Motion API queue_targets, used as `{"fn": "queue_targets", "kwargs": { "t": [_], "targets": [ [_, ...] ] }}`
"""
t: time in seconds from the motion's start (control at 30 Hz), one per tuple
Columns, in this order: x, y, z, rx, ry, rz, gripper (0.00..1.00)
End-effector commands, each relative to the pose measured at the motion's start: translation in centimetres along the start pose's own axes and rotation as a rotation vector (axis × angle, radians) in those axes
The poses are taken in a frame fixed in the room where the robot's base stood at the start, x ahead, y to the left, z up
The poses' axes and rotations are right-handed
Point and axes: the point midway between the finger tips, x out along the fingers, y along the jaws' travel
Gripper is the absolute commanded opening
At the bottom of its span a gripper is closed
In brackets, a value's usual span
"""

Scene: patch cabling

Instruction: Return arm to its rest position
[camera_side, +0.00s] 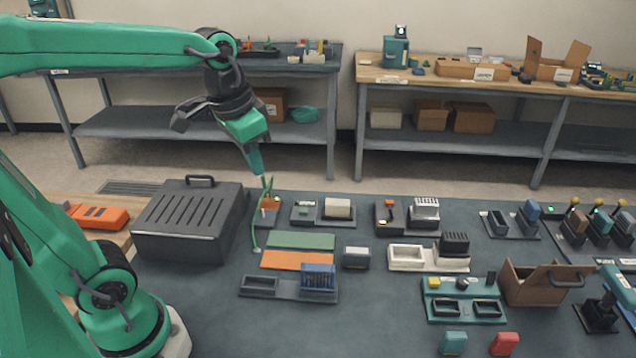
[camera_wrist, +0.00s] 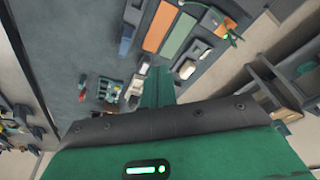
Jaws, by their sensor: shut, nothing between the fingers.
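My gripper (camera_side: 257,168) is shut and empty. It hangs from the raised arm, pointing down above the back left of the dark work mat (camera_side: 370,310). In the wrist view its closed fingers (camera_wrist: 157,82) point up the picture over the bench. A green cable (camera_side: 257,232) stands at an orange block (camera_side: 270,203) just below the fingertips in the side view; they look close in the picture, but I cannot tell the true gap. The cable also shows in the wrist view (camera_wrist: 229,37), up and right of the fingers, apart from them.
A dark ridged case (camera_side: 190,225) with a handle stands left of the cable, near my base. Green and orange strips (camera_side: 300,241), small modules and a brown open box (camera_side: 545,284) cover the mat rightward. Shelved benches (camera_side: 460,90) stand behind. The air above the mat is clear.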

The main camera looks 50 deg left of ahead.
Motion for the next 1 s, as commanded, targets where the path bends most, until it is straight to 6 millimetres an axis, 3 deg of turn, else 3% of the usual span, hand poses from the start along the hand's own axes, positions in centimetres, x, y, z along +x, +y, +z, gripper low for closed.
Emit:
{"fn": "queue_targets", "kwargs": {
  "t": [0.3, 0.5, 1.0],
  "targets": [
    [0.0, 1.6, 4.3, -0.063, 0.167, -0.006, 0.0],
    [0.4, 2.1, 6.0, -0.092, 0.236, -0.002, 0.0],
    [0.7, 2.2, 6.5, -0.102, 0.258, 0.0, 0.0]
  ]
}}
